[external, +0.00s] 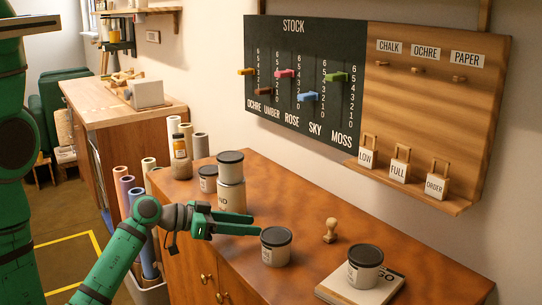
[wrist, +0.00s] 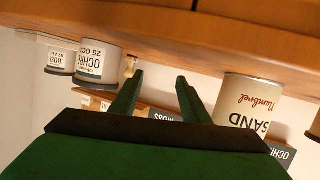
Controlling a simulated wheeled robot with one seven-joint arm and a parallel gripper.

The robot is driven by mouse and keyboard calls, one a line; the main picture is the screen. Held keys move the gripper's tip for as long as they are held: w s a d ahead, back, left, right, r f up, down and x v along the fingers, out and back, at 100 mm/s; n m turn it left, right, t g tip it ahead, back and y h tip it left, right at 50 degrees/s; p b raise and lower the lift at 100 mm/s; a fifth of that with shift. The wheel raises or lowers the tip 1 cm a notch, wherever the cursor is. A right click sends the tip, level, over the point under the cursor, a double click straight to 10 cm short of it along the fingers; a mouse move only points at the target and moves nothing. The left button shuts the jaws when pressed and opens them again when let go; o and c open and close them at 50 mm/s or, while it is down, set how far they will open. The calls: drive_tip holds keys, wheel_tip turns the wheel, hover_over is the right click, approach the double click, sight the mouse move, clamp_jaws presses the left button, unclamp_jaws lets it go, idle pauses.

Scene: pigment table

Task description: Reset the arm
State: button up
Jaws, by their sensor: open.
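My gripper (external: 245,222) is open and empty, held out level over the left part of the brown cabinet top (external: 330,225). In the wrist view, which looks upside down, its two dark green fingers (wrist: 160,80) stand apart with nothing between them. A dark-lidded tin (external: 276,247) stands just right of the fingertips, apart from them as far as I can tell; the wrist view shows a tin labelled OCHRE (wrist: 98,62) left of the fingers.
A wooden stamp (external: 330,231) stands near the middle, and another tin (external: 365,268) sits on a pale block (external: 340,290) at right. A small tin (external: 208,180) and a jar (external: 181,160) stand at the back left. The stock board (external: 300,110) hangs on the wall.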

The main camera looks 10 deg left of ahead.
drive_tip(key=s+a+f+n+t+y, duration=0.35)
drive_tip(key=s+a+n+y, duration=0.2)
drive_tip(key=a, duration=0.55)
drive_tip(key=s+a+f+n+t+y, duration=0.2)
drive_tip(key=s+a+n+t+y, duration=0.3)
drive_tip(key=a, duration=0.5)
drive_tip(key=s+a+r+y, duration=0.2)
drive_tip(key=s+a+r, duration=0.2)
drive_tip(key=s+a, duration=0.5)
drive_tip(key=shift+s+n, duration=0.35)
drive_tip(key=shift+s, duration=1.2)
drive_tip(key=shift+a, duration=0.1)
